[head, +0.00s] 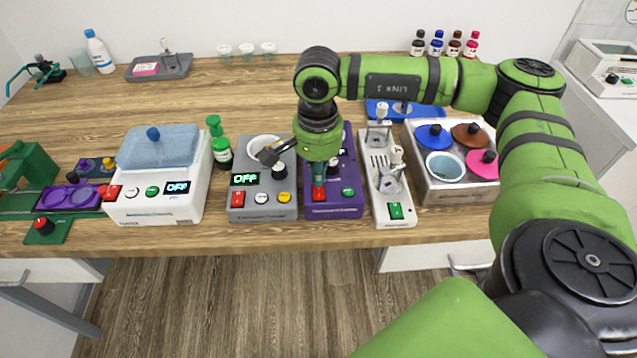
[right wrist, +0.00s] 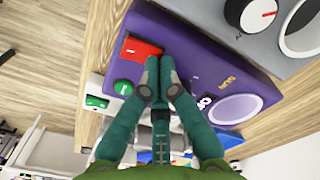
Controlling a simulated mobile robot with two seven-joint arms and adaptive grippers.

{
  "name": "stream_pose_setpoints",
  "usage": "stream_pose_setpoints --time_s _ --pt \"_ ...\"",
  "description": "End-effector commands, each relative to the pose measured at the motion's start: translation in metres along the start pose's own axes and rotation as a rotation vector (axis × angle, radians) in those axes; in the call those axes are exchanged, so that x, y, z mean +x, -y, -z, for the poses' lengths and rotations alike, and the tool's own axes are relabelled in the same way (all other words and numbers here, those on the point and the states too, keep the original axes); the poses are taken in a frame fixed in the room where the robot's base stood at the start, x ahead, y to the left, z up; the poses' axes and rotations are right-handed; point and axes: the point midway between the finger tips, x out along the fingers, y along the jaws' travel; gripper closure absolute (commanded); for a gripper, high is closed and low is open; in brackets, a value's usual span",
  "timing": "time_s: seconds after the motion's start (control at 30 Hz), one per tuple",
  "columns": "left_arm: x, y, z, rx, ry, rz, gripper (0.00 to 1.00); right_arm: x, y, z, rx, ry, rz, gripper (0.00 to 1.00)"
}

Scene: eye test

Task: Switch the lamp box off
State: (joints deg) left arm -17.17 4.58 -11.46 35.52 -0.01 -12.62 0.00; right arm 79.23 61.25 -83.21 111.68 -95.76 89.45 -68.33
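A purple box (head: 333,208) stands near the table's front edge, with a red switch (head: 318,194) and a green round button (head: 348,191) on its front; it is the likeliest lamp box, but I cannot read its label. The right wrist view shows the purple box (right wrist: 205,60) close up, with the red switch (right wrist: 142,48), the green button (right wrist: 123,88) and a pale oval (right wrist: 235,109). My right gripper (head: 319,182) points down over the red switch. Its fingertips (right wrist: 159,75) are together with nothing between them, at the switch's edge; I cannot tell whether they touch. My left gripper is not in view.
A grey box (head: 263,213) with a bowl and an OFF display stands close left of the purple box. A white device (head: 392,215) with a green switch stands close right. Further left is a white balance-like box (head: 155,207) showing OFF. My right arm covers the right side.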

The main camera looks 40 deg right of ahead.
Motion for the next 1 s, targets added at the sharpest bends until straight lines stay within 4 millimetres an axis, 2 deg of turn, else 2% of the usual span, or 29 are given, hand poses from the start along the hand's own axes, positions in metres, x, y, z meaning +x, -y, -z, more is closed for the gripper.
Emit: stream_pose_setpoints --time_s 0.7,1.0 --pt "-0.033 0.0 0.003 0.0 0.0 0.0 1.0 -0.06 0.0 0.0 0.0 -0.001 0.001 1.0" --pt "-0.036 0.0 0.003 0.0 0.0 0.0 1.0 -0.068 0.0 0.0 -0.001 0.0 0.001 1.0"
